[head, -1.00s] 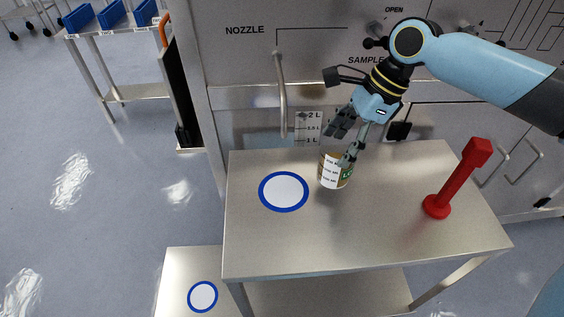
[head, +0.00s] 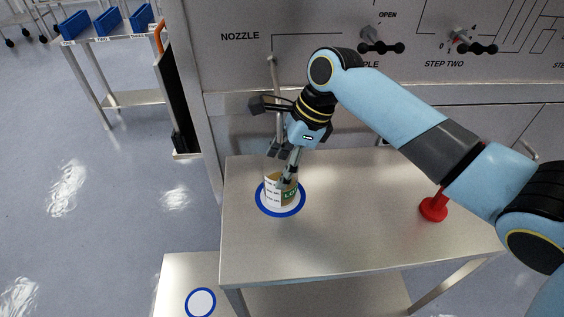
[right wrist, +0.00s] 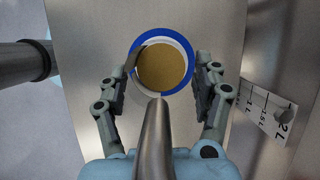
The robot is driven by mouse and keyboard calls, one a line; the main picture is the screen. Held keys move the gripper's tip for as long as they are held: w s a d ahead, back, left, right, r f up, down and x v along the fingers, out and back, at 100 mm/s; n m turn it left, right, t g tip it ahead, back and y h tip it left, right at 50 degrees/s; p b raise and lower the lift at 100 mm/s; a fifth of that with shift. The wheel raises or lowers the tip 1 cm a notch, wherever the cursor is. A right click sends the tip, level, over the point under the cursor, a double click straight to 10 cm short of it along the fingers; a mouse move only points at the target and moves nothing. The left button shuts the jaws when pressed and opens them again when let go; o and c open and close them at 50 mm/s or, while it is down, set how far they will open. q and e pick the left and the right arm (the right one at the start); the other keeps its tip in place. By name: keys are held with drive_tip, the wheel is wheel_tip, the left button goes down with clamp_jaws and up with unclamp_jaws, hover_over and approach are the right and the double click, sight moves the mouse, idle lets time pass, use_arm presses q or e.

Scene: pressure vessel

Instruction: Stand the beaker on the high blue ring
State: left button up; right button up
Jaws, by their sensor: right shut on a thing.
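My right gripper (head: 283,172) is shut on the beaker, with a finger on each side. I cannot tell whether the beaker's base touches the table. My left gripper is not in view.
A vertical metal pipe (head: 276,85) stands close behind my gripper. A red post (head: 433,208) stands at the table's right, partly behind my arm. A lower blue ring (head: 201,302) lies on the low shelf at front left. The table's middle (head: 345,220) is clear.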

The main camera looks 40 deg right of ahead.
drive_tip(key=o, duration=1.4)
drive_tip(key=p+v, duration=0.1)
drive_tip(key=v, duration=1.1)
drive_tip(key=shift+s, duration=0.1)
